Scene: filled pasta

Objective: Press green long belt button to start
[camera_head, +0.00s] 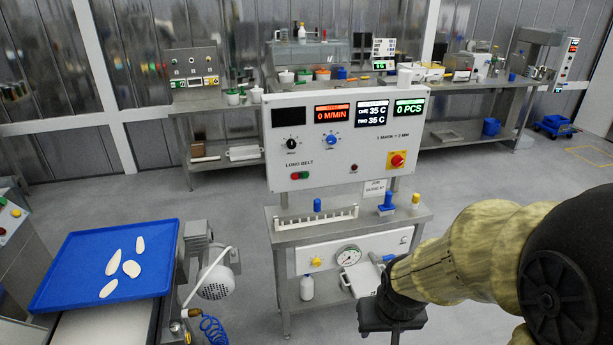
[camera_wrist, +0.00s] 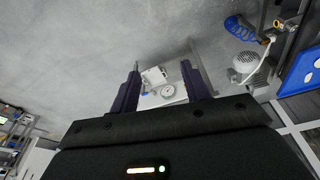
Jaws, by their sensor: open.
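The white control panel (camera_head: 345,140) stands upright above a steel bench. Its "LONG BELT" label sits at the lower left, with a small green button (camera_head: 305,174) just right of a red button (camera_head: 295,176). My gripper (camera_wrist: 161,72) is open and empty, with its two dark fingers apart in the wrist view. In the head view my gripper (camera_head: 392,318) is low at the right, below the panel and away from the buttons. The buttons do not show in the wrist view.
A steel shelf (camera_head: 400,232) below the panel holds a white rack and blue and yellow-topped items. A pressure gauge (camera_head: 348,256) is under it. A blue tray (camera_head: 75,262) with pale pieces and a motor (camera_head: 215,280) are at left.

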